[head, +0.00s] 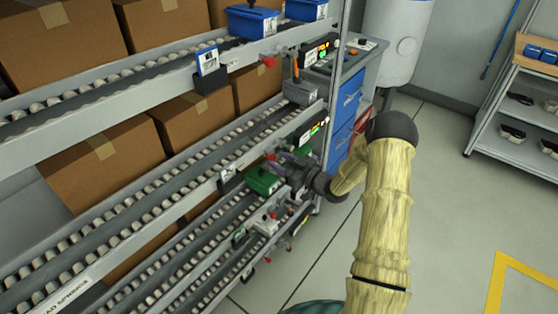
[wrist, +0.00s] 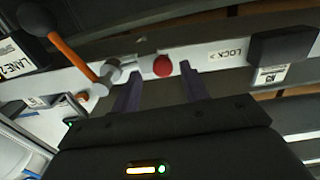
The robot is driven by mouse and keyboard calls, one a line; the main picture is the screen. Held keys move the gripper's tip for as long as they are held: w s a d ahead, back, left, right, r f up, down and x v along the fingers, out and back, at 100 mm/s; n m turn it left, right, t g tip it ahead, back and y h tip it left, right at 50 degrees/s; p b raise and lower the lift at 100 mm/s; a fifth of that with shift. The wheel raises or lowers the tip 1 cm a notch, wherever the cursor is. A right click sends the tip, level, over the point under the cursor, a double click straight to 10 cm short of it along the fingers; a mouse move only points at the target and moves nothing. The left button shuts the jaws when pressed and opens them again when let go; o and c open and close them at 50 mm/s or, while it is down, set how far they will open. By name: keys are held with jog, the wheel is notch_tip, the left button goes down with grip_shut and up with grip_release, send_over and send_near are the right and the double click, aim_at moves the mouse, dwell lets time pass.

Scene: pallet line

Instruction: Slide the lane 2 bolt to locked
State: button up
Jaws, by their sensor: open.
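The bolt shows in the wrist view as a short metal barrel with a red knob (wrist: 162,66) on the pale rail. A "LOCK" label (wrist: 230,53) with an arrow is on the rail to the right of the knob, apart from it. A "LANE 2" label (wrist: 14,66) is at the far left. My gripper (wrist: 161,72) is open, its two dark fingers reaching toward the rail with the knob between their tips. I cannot tell whether they touch it. In the head view my gripper (head: 283,166) is at the rack's end, and the bolt is mostly hidden there.
An orange-handled lever (wrist: 73,53) stands left of the bolt, and a black block (wrist: 283,45) is right of the label. In the head view a green box (head: 263,181) is close to my gripper. Roller lanes with cartons (head: 105,155) fill the left; open floor is at right.

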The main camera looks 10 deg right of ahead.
jog(key=v, duration=1.6)
jog(key=shift+s+d+b, duration=0.25)
jog(key=shift+b, duration=0.2)
jog(key=w+a+r+m+g+h, duration=0.2)
jog(key=w+g+h, duration=0.15)
jog(key=h, duration=0.35)
jog(key=s+a+r+m+g+h, duration=0.25)
jog(key=s+a+g, duration=0.2)
jog(key=s, duration=0.65)
jog(key=s+a+r+m+g+h, duration=0.25)
jog(key=s+a+r+m, duration=0.2)
jog(key=s, duration=0.55)
notch_tip(320, 180, up, 14)
jog(key=n+p, duration=0.1)
jog(key=p, duration=1.3)
jog(key=shift+r+g+p, duration=0.15)
jog(key=shift+g+p, duration=0.2)
jog(key=shift+p, duration=0.05)
